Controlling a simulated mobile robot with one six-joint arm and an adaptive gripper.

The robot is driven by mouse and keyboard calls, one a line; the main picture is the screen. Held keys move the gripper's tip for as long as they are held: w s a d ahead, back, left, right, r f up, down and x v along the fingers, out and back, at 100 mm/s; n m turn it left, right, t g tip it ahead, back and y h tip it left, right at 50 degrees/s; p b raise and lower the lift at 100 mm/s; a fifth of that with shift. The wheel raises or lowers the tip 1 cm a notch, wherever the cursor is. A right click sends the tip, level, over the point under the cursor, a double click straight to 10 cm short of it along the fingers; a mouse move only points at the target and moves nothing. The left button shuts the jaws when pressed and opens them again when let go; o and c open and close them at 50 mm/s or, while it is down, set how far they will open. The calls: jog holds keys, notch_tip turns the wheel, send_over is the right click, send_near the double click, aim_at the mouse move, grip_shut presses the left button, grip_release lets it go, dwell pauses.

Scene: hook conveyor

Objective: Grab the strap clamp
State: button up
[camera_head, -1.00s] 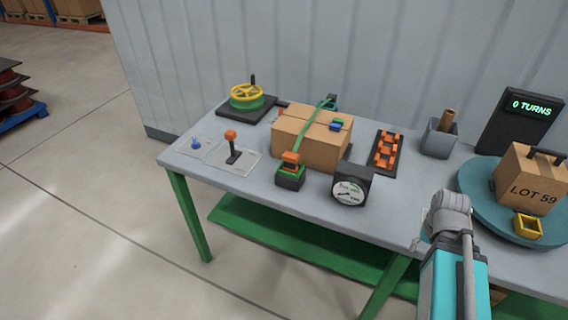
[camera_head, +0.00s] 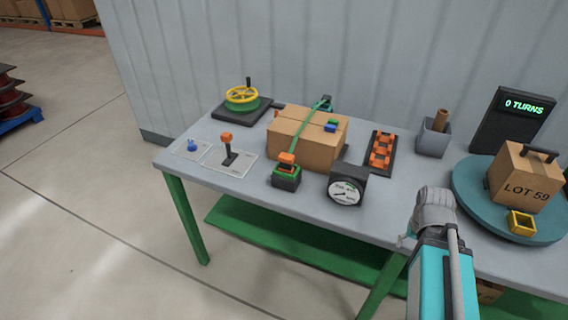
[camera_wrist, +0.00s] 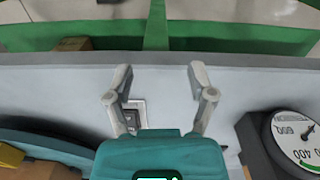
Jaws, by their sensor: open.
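A green strap (camera_head: 303,130) runs over a cardboard box (camera_head: 318,152) on the table. At its front end is a buckle with an orange handle on a green and black block (camera_head: 286,173). I cannot tell for sure which of these is the strap clamp; none shows in the wrist view. My gripper (camera_wrist: 160,78) is open and empty above the front part of the table, right of and nearer than the box. In the head view my arm mostly hides it.
A dial gauge (camera_head: 347,187) stands right of the buckle, with a rack of orange pieces (camera_head: 381,152) behind it. A lever (camera_head: 228,149) and a yellow handwheel (camera_head: 241,97) are at left. A turntable (camera_head: 468,192) carries a LOT 59 box (camera_head: 523,180) at right.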

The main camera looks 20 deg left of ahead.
jog(key=shift+o, duration=1)
jog(key=shift+w+a, duration=0.1)
jog(key=shift+a, duration=0.1)
jog(key=w+a+t+h, duration=0.1)
jog(key=a, duration=0.2)
jog(key=w+a+r+t+h, duration=0.1)
jog(key=w+a, duration=0.1)
jog(key=a, duration=0.1)
jog(key=w+a+r+m+t+h, duration=0.1)
jog(key=w+a, duration=0.1)
jog(key=shift+w+a+p, duration=0.1)
jog(key=shift+a+p, duration=0.2)
jog(key=shift+a, duration=0.1)
jog(key=a+r+t, duration=0.3)
jog(key=a, duration=0.8)
jog(key=s+a+r+t+y, duration=0.1)
jog(key=a+r+t, duration=0.3)
jog(key=a, duration=0.8)
jog(key=s+a+r+t+y+p, duration=0.1)
jog(key=a+r+t, duration=0.2)
jog(key=a, duration=0.8)
jog(key=shift+s+a+r+t, duration=0.15)
jog(key=shift+r+t, duration=0.15)
jog(key=shift+r, duration=0.3)
